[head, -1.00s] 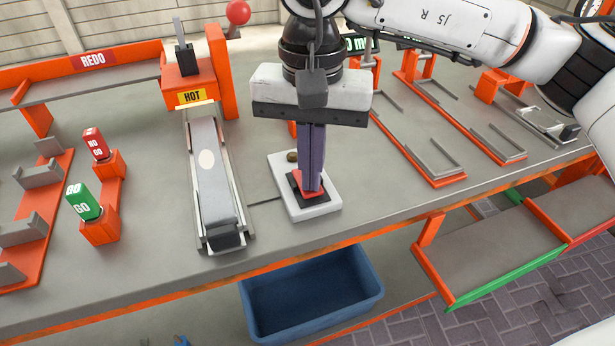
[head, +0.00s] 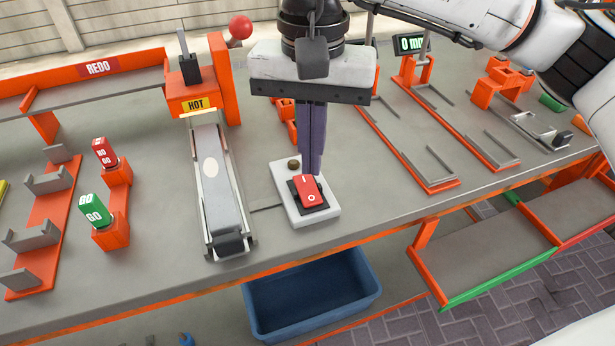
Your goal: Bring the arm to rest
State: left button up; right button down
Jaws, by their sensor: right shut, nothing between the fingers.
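My right gripper (head: 309,172) points down over the workbench (head: 160,240), its fingers together with nothing between them. The fingertips are just above and behind a red rocker switch (head: 309,191) on a white base plate (head: 319,216). The switch face is now in view, and a small dark knob sits behind it on the plate. Whether the fingertips still touch the switch is hard to tell, but they look slightly clear of it. My right arm comes in from the upper right. My left gripper is not in view.
Left of the switch stands the press marked HOT (head: 195,104), with its long grey bed (head: 216,190). Green GO (head: 94,210) and red NO GO (head: 104,153) blocks stand further left. Orange rails (head: 420,180) and a display (head: 411,43) lie right. A blue bin (head: 313,296) is below the bench edge.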

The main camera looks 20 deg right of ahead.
jog(key=shift+r+p, duration=0.35)
jog(key=shift+r, duration=0.5)
